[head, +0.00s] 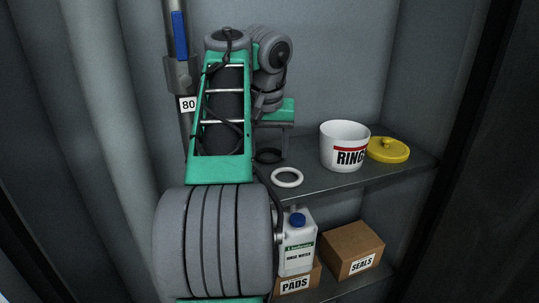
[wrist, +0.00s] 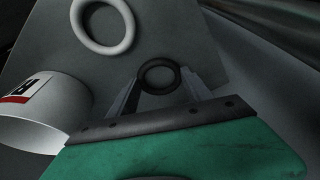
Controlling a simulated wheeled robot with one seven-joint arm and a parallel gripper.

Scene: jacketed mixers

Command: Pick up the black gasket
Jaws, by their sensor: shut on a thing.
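The black gasket (wrist: 159,62) is a small dark ring between the two fingers of my gripper (wrist: 161,86) in the wrist view. The fingers are shut on it, one on each side. In the head view the gasket (head: 268,161) shows as a dark ring just below the end of my arm, over the upper shelf, partly hidden by it. I cannot tell whether it touches the shelf.
A white ring (head: 287,178) lies on the upper shelf (head: 398,172) near its front edge. A white tub marked RINGS (head: 343,157) and a yellow lid (head: 388,150) are to the right. Below are a white bottle (head: 297,252) and cardboard boxes (head: 352,250).

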